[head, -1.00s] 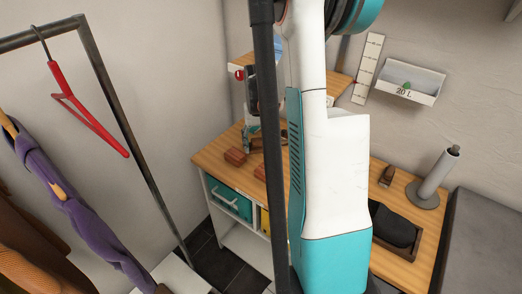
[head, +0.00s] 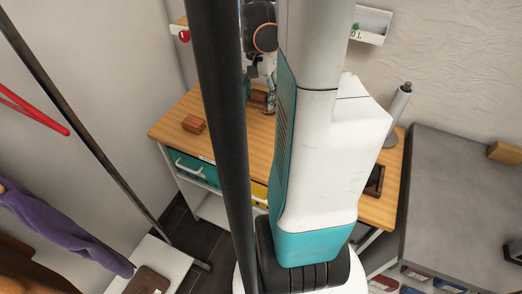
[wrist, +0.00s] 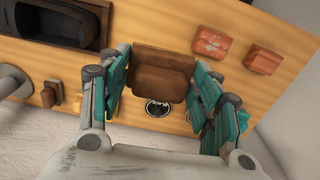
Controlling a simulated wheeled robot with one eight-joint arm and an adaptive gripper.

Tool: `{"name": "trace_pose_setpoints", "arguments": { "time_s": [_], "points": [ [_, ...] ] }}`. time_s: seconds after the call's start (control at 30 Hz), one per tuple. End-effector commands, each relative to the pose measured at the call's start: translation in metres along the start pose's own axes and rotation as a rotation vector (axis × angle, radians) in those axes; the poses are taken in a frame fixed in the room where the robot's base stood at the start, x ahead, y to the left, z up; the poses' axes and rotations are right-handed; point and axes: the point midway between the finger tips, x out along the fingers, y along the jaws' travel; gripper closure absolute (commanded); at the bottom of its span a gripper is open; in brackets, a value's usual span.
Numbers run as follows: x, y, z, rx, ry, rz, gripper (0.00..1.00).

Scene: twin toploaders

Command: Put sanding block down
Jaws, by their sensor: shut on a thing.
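The sanding block, seen as a brown block (wrist: 160,78), is between the teal fingers of my gripper (wrist: 163,68) in the wrist view. The gripper is shut on it, over the wooden worktop (wrist: 215,20). I cannot tell whether the block touches the worktop. In the head view my gripper (head: 268,98) is small and partly hidden behind my arm and column, over the worktop (head: 170,125).
Two reddish blocks (wrist: 210,43) (wrist: 264,59) lie right of the gripper in the wrist view. A dark tray (wrist: 108,25), a small wooden piece (wrist: 50,94) and a grey cylinder (wrist: 10,80) are left. A grey counter (head: 460,190) adjoins the worktop.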

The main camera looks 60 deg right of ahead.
Motion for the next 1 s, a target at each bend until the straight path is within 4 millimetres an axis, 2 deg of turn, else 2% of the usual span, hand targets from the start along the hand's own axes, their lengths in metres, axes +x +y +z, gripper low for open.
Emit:
{"name": "trace_pose_setpoints", "arguments": {
  "time_s": [0.17,0.7,0.83,1.0],
  "points": [
    [0.008,0.008,0.001,0.039,0.0,0.0,0.8],
    [0.133,0.008,0.002,0.039,0.001,0.0,0.8],
    [0.15,0.008,0.002,0.039,0.001,0.0,0.8],
    [0.158,0.008,0.003,0.038,0.001,0.0,0.8]
  ]
}}
